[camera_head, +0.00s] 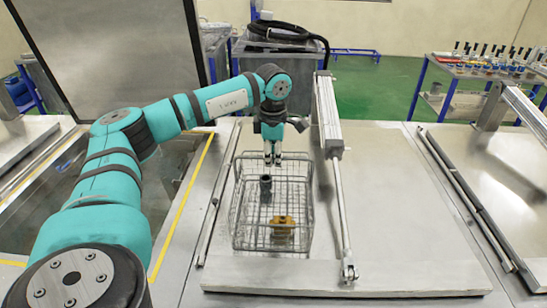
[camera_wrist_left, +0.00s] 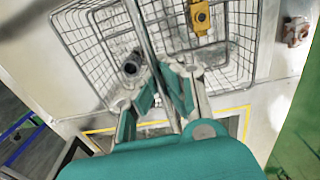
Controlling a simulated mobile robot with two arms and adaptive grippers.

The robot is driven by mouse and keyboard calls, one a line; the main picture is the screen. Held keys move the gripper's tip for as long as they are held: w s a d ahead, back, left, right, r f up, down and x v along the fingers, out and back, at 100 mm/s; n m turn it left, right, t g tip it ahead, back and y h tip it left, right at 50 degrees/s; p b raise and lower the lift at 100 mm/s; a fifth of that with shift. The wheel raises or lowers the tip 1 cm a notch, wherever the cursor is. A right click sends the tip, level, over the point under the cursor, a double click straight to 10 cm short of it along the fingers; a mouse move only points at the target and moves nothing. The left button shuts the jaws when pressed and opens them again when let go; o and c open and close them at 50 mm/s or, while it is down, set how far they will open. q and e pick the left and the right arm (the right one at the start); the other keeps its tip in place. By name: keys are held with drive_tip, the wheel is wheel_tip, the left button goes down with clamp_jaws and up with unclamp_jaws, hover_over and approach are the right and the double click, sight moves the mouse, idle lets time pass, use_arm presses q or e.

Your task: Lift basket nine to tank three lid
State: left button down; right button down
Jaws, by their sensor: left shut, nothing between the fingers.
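A wire basket (camera_head: 237,215) stands on a flat grey metal lid (camera_head: 400,220) in the head view. In the basket are a dark grey cylindrical part (camera_head: 265,188) and a yellow-orange part (camera_head: 283,227). My left gripper (camera_head: 273,162) points down at the basket's far side, near its upper rim. The wrist view shows its fingers (camera_wrist_left: 177,66) shut over a thin bar of the basket (camera_wrist_left: 140,25); I see no grip on it. The dark part (camera_wrist_left: 130,66) and the yellow part (camera_wrist_left: 200,18) show there too. No number is readable on basket or lid. My right gripper is not in view.
A pneumatic cylinder (camera_head: 329,115) with a rod runs over the lid right of the basket. An open tank (camera_head: 50,190) lies left, with a large raised panel (camera_head: 118,50) behind. A blue table with small items (camera_head: 480,65) stands far right. The lid's right half is clear.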

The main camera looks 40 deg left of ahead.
use_arm(q)
drive_tip(key=shift+w, duration=0.1)
drive_tip(key=c, duration=2.1)
unclamp_jaws()
drive_tip(key=o, duration=0.7)
drive_tip(key=shift+s+d, duration=0.1)
drive_tip(key=shift+s, duration=0.1)
drive_tip(key=shift+f, duration=0.2)
wheel_tip(320, 180, up, 24)
drive_tip(key=p, duration=0.4)
drive_tip(key=shift+s+d+r+p, duration=0.2)
drive_tip(key=shift+s+p, duration=0.05)
drive_tip(key=shift+p, duration=0.1)
drive_tip(key=shift+f, duration=0.1)
